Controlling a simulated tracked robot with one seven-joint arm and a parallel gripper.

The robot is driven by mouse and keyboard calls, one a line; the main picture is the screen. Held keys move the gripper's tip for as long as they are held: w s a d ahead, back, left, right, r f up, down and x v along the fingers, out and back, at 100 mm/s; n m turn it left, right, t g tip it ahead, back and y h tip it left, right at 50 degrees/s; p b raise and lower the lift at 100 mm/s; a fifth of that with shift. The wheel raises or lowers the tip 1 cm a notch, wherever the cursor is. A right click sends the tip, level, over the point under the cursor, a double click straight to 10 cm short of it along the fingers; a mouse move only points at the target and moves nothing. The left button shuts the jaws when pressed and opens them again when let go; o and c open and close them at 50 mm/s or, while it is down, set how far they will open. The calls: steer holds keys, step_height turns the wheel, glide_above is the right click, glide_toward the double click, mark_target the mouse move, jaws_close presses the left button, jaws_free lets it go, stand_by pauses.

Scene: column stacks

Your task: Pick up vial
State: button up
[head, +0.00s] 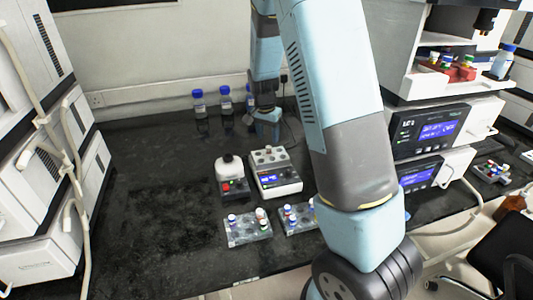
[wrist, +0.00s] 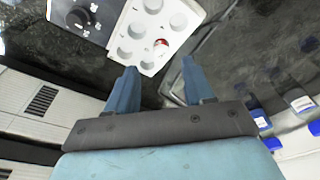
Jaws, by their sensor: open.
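A small vial (wrist: 161,43) with a red and white top sits in one of the round wells of a white block (wrist: 148,65) in the wrist view. The other wells in sight look empty. In the head view the block is the top of a white device (head: 283,187) with a blue display. My gripper (wrist: 158,66) is open and empty, its two blue fingers reaching toward the block's edge with the vial ahead of and between them. In the head view my gripper (head: 267,116) hangs behind the device, above the dark bench.
Blue-capped bottles (head: 198,98) stand at the back near the wall. A small white-topped device (head: 230,173) is left of the block. Two racks of small vials (head: 247,229) (head: 297,219) lie in front. The bench's left part (head: 150,205) is clear.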

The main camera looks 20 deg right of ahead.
mark_target(269, 147)
steer(key=shift+w+d+f, duration=0.1)
steer(key=shift+w+f, duration=0.05)
steer(key=shift+f, duration=0.75)
steer(key=shift+w+d+f, duration=0.1)
steer(key=shift+w+f, duration=0.05)
steer(key=shift+f, duration=0.8)
steer(key=shift+w+d+f, duration=0.1)
steer(key=shift+w+f, duration=0.05)
steer(key=shift+f, duration=0.75)
jaws_close()
